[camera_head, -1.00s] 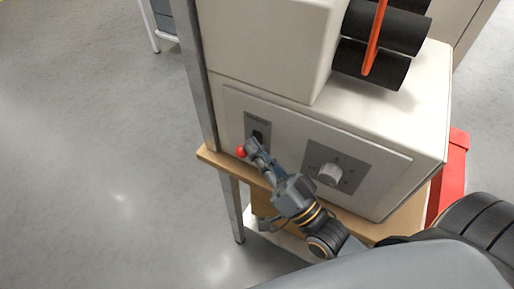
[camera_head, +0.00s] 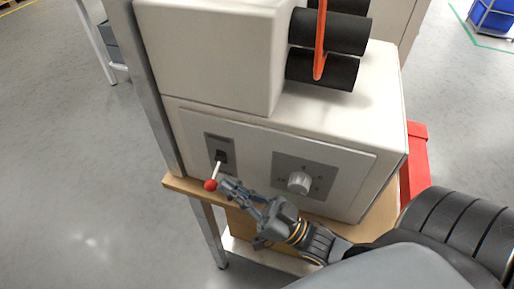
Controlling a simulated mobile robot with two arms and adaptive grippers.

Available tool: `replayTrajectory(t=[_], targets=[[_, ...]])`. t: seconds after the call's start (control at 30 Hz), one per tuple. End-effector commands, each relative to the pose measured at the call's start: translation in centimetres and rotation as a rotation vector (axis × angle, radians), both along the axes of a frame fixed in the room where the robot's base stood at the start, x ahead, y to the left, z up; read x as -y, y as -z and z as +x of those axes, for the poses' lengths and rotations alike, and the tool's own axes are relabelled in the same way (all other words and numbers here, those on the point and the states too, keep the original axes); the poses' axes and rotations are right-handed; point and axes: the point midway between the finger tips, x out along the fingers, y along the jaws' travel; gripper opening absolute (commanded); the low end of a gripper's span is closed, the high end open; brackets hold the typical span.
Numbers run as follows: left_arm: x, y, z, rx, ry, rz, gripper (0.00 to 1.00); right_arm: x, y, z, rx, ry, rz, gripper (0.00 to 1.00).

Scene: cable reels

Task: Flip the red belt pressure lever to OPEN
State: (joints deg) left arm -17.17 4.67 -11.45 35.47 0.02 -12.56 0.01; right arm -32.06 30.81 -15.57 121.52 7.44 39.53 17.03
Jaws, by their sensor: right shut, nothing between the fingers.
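The lever (camera_head: 211,184) has a red ball on a thin white stem. The stem comes out of a dark slot in a small grey plate (camera_head: 214,143) on the machine's front panel and points downward and slightly left. The plate's lettering is too small to read. My right gripper (camera_head: 227,185) is shut and empty, with its fingertips just right of the red ball. I cannot tell whether they touch it. My left gripper is not in view.
A round knob (camera_head: 299,182) on a grey dial plate sits right of the lever. The machine stands on a wooden tabletop (camera_head: 184,186) with a metal post (camera_head: 152,90) at left. Black rollers (camera_head: 332,31) with an orange strand (camera_head: 320,45) are above. A red box (camera_head: 416,155) is at right.

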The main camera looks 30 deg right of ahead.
Motion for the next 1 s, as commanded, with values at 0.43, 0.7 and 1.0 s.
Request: replayTrajectory(t=[0.43,0.7,1.0], targets=[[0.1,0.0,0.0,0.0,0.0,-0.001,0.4,4.1,4.4,-5.9,-0.004,0.001,-0.003,0.0],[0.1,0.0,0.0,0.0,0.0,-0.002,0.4,4.6,4.7,-6.6,0.0,0.001,-0.002,0.0],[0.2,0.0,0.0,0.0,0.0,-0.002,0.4,4.6,4.7,-6.5,0.0,0.001,-0.002,0.0]])
